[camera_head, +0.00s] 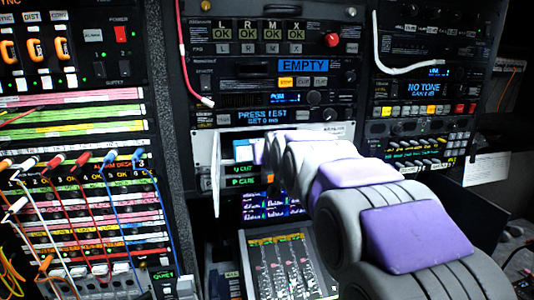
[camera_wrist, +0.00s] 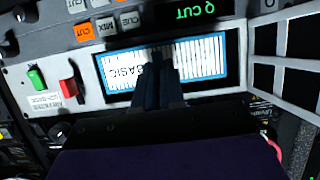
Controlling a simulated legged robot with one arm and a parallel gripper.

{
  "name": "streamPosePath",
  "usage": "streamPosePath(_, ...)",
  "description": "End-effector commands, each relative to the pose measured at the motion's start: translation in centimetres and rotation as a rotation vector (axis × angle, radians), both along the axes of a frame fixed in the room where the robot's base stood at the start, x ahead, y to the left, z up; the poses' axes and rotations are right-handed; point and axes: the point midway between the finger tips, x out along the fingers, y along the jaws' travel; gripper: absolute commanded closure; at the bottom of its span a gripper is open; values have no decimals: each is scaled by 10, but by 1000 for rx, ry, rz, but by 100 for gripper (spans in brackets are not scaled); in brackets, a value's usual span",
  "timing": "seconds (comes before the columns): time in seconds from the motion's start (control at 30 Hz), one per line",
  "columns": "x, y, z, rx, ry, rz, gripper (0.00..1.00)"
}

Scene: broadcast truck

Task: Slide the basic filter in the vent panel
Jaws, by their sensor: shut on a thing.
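The basic filter (camera_wrist: 205,66) is a white pleated panel with a blue frame and the word BASIC, upside down in the wrist view. It lies within the rectangular opening of the white vent panel (camera_wrist: 92,107); how deep it sits is not clear. My gripper (camera_wrist: 158,62) is shut on the filter near its middle, its dark fingers covering part of the face. In the head view, the vent panel (camera_head: 204,148) is in the middle rack, and my arm hides much of it. A bit of the blue filter (camera_head: 243,150) shows left of my gripper (camera_head: 262,148).
An open white hinged door (camera_head: 216,172) stands out left of the opening; it shows at right in the wrist view (camera_wrist: 280,55). A green switch (camera_wrist: 36,79) and a red switch (camera_wrist: 69,88) sit beside the opening. Patch cables (camera_head: 80,170) hang at left.

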Motion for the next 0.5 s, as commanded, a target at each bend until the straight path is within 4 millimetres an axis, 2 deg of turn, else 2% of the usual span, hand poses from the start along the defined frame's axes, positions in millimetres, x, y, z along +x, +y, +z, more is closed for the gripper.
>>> streamPosePath(0.5, -1, 4, 0, 10, 3, -14, 100)
